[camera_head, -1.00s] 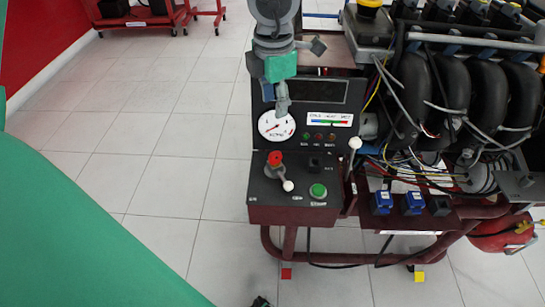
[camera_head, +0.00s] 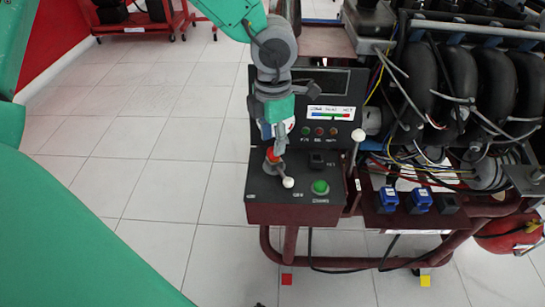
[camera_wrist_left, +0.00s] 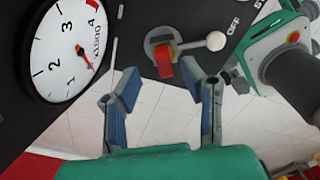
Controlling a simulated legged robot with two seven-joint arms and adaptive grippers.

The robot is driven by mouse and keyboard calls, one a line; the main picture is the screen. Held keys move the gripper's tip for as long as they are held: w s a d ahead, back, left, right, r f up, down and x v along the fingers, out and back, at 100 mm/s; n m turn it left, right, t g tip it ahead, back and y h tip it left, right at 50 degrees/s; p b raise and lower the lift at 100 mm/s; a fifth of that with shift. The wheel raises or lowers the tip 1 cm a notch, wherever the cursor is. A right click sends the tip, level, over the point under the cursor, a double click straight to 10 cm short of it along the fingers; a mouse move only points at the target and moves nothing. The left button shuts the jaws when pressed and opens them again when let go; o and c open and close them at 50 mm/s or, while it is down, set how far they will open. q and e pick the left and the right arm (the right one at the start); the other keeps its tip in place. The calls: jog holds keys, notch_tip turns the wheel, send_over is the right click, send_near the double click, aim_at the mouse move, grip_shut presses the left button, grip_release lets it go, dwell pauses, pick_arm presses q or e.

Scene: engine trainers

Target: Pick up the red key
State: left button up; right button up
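The red key (camera_head: 273,157) sits in a grey switch with a white-knobbed lever (camera_head: 288,183) on the control panel's lower face. In the left wrist view, the red key (camera_wrist_left: 164,62) shows just ahead of the open fingertips, roughly centred between them. My left gripper (camera_head: 275,143) hangs just above the key and partly overlaps its top in the head view. In the left wrist view, my left gripper (camera_wrist_left: 160,82) has blue-padded fingers spread wide with nothing between them. Contact with the key cannot be told.
A round gauge (camera_wrist_left: 70,50) lies left of the key in the wrist view. A green button (camera_head: 320,187) and a tall white-knobbed lever (camera_head: 358,135) stand right of the key. The engine (camera_head: 450,90) with loose cables fills the right. Open tiled floor (camera_head: 150,180) lies left.

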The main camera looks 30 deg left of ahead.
pick_arm(q)
jog(key=f, duration=0.1)
jog(key=d+f+b, duration=0.1)
jog(key=f, duration=0.1)
jog(key=shift+a, duration=0.3)
jog(key=c, duration=0.7)
jog(key=shift+a, duration=0.15)
grip_shut()
jog(key=shift+s, duration=0.1)
jog(key=shift+d, duration=0.2)
